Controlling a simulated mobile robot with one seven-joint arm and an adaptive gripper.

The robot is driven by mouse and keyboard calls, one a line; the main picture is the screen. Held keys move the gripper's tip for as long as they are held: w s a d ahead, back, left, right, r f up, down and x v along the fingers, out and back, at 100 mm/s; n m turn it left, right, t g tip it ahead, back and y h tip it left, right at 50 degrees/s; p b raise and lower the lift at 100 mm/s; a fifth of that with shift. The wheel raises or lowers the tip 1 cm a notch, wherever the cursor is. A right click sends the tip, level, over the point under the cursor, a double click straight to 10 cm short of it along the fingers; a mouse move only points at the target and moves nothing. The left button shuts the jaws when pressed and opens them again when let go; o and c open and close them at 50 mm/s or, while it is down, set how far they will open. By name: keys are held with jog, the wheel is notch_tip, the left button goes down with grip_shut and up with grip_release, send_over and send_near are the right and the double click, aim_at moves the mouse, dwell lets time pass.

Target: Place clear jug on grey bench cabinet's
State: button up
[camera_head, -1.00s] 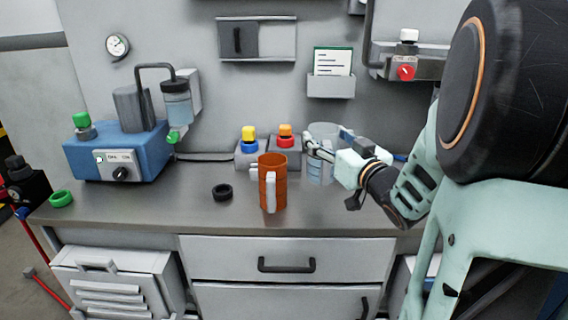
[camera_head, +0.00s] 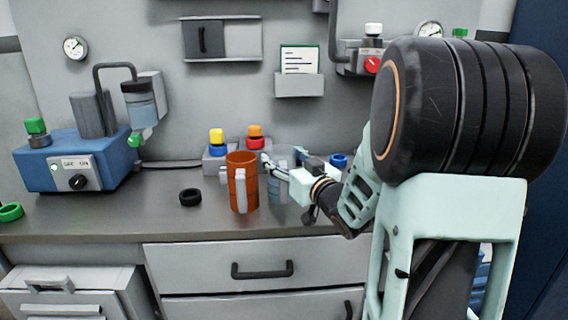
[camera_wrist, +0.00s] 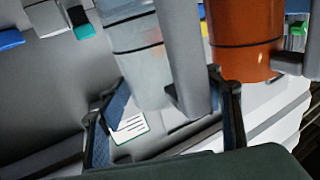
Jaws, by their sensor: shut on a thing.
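The clear jug (camera_head: 279,190) is see-through, with a grey handle. It is upright or nearly so, low over the worktop of the grey bench cabinet (camera_head: 110,220). I cannot tell whether its base touches. My gripper (camera_head: 284,170) is shut on it from the right. In the wrist view the clear jug (camera_wrist: 140,60) is between the fingers of my gripper (camera_wrist: 165,115), and its handle points toward the camera. An orange jug (camera_head: 236,185) with a pale handle stands close to its left; it also shows in the wrist view (camera_wrist: 240,35).
A blue machine (camera_head: 100,160) stands at the left of the worktop. A black ring (camera_head: 190,197) and a green ring (camera_head: 10,212) lie on it. Grey blocks with yellow and orange caps (camera_head: 254,131) stand behind the orange jug. Drawers (camera_head: 240,255) are below. The middle front is clear.

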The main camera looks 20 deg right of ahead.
jog(key=shift+r, duration=0.15)
jog(key=shift+f, duration=0.2)
jog(key=o, duration=1.6)
jog(key=shift+r, duration=0.3)
jog(key=s+d, duration=0.1)
jog(key=s, duration=1.1)
jog(key=shift+d+f, duration=0.15)
